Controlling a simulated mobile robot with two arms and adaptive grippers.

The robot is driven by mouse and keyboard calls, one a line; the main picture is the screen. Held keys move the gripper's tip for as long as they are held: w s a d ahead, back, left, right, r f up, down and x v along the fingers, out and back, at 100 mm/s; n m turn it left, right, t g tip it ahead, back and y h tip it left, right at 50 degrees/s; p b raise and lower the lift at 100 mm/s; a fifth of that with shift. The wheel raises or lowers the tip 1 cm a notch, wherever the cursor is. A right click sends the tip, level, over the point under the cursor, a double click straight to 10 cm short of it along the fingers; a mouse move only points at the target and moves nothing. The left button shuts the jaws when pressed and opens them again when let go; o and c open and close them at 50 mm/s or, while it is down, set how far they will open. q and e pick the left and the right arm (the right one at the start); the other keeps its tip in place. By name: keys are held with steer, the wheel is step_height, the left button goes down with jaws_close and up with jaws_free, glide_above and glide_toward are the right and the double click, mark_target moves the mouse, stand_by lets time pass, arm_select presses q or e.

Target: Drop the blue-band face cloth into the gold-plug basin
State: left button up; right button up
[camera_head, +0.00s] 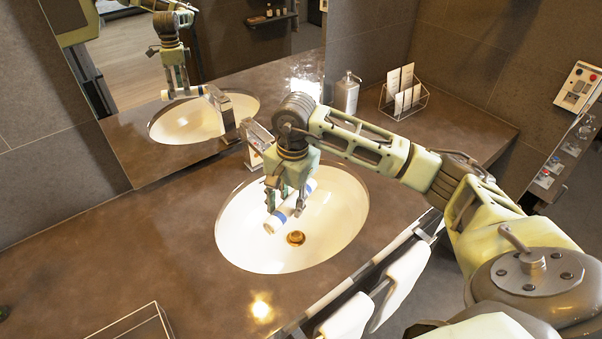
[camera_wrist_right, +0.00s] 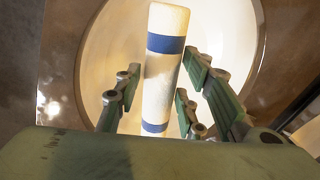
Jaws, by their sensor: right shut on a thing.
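The face cloth (camera_head: 289,209) is a white roll with blue bands. My right gripper (camera_head: 285,205) is shut on it and holds it tilted over the white oval basin (camera_head: 338,223). The gold plug (camera_head: 295,238) sits in the basin floor, just below the cloth in the head view. In the right wrist view the cloth (camera_wrist_right: 164,75) lies lengthwise between the fingers of the right gripper (camera_wrist_right: 160,100), with the basin (camera_wrist_right: 105,50) behind it. I cannot tell whether the cloth touches the basin. My left gripper is not in view.
The faucet (camera_head: 258,142) stands behind the basin, close to my right wrist. A soap dispenser (camera_head: 347,93) and a wire rack with cards (camera_head: 403,97) stand at the back. White towels (camera_head: 398,284) hang at the counter front. A wire tray (camera_head: 135,328) is at lower left.

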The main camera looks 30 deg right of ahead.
steer(key=shift+m, duration=0.4)
steer(key=d, duration=0.1)
steer(key=d+r, duration=0.2)
steer(key=shift+w+d, duration=0.35)
steer(key=shift+d, duration=0.05)
steer(key=shift+d+f+h, duration=0.1)
steer(key=shift+d+h, duration=0.1)
steer(key=shift+h, duration=0.1)
step_height(320, 180, down, 15)
steer(key=b, duration=0.7)
steer(key=o, duration=1.1)
step_height(320, 180, up, 12)
steer(key=shift+r, duration=0.15)
